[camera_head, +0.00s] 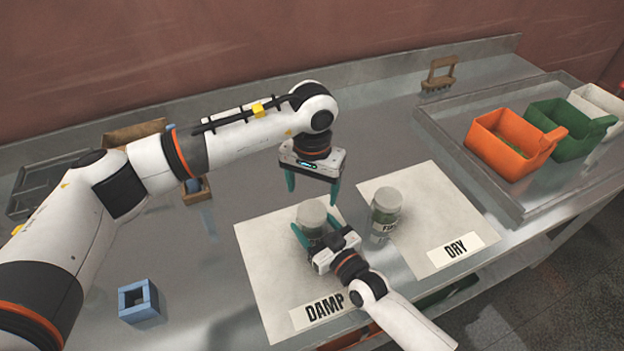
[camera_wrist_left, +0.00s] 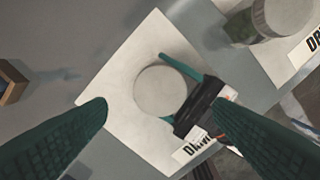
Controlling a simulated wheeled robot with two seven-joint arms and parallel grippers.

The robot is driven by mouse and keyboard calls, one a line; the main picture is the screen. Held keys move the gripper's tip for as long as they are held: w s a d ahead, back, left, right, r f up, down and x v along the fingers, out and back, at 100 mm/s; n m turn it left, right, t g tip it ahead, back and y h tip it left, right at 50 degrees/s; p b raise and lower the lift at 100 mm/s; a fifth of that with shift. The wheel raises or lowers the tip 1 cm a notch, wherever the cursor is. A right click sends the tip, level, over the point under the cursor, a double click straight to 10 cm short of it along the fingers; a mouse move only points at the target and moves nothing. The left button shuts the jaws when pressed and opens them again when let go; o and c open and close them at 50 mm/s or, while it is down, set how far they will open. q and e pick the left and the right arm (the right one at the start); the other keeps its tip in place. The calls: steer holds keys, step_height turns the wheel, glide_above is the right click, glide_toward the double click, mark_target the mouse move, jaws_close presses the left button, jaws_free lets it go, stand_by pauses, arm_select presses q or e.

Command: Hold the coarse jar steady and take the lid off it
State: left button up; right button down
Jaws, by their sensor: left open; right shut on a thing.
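The jar that I take for the coarse jar (camera_head: 311,214) stands upright on the DAMP sheet, with a pale round lid; its label is hidden. The lid shows from above in the left wrist view (camera_wrist_left: 160,91). My right gripper (camera_head: 322,236) is shut around the jar's body, below the lid, one finger on each side. My left gripper (camera_head: 312,187) is open and empty, pointing down above the lid without touching it. In the left wrist view its two fingers (camera_wrist_left: 158,112) spread wide on either side of the lid.
A second lidded jar (camera_head: 386,208), its label starting "FI", stands on the DRY sheet (camera_head: 425,190), close on the right. A blue square block (camera_head: 138,299) is at the front left. Orange (camera_head: 497,148) and green (camera_head: 580,137) bins sit in a tray at the right.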

mark_target(312, 210)
arm_select(q)
step_height(312, 210, down, 6)
steer(key=shift+f, duration=0.1)
stand_by(0.4)
